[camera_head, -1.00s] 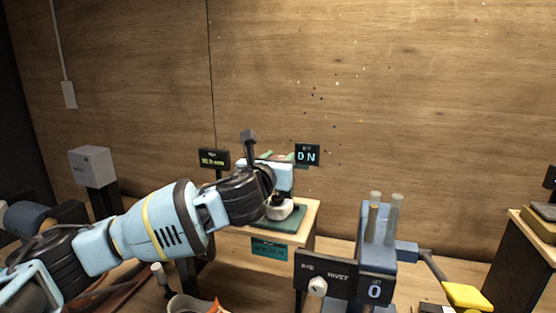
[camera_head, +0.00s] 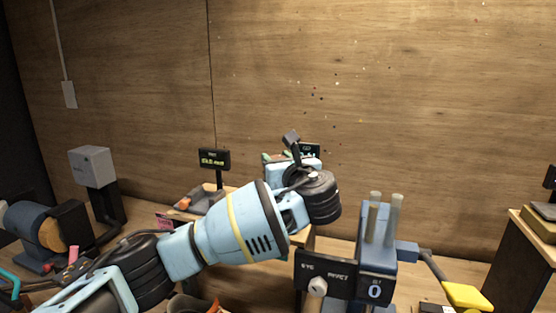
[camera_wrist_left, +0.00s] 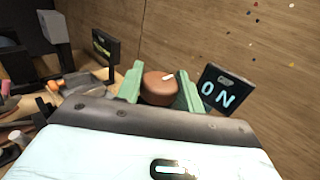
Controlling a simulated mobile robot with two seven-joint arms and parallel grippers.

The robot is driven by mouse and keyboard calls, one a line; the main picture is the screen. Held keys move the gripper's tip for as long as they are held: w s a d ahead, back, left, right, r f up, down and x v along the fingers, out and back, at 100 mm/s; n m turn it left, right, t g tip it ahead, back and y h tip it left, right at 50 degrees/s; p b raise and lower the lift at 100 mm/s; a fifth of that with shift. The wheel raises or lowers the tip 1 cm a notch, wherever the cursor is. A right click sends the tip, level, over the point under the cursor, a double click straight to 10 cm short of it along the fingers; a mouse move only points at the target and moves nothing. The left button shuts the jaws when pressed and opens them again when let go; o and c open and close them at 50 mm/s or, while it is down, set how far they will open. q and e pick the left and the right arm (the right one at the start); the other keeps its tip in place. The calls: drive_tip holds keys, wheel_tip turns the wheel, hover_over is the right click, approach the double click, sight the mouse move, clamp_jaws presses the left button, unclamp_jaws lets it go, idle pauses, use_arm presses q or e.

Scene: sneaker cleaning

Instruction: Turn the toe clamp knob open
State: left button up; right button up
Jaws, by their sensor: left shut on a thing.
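A round brown knob (camera_wrist_left: 159,88) with a white mark on its top sits between the two green fingers of my left gripper (camera_wrist_left: 158,92) in the left wrist view. The gripper is shut on it, with one finger at each side. A black display (camera_wrist_left: 220,93) reading ON stands just right of the knob. In the head view my left gripper (camera_head: 290,163) is at the middle, and my own wrist hides the knob and most of the stand under it. My right gripper is in neither current view.
A small black readout (camera_head: 214,159) stands left of the gripper. A blue-grey device (camera_head: 378,255) with a dark panel and two clear tubes stands at front right, near a yellow-ended lever (camera_head: 465,296). A grey box (camera_head: 91,166) stands at left. A wooden wall is behind.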

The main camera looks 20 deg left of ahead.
use_arm(q)
drive_tip(key=shift+n+g+y, duration=0.5)
drive_tip(key=shift+y, duration=0.4)
drive_tip(key=o, duration=1)
drive_tip(key=shift+c, duration=0.2)
drive_tip(key=v, duration=0.7)
drive_tip(key=shift+s+d, duration=0.3)
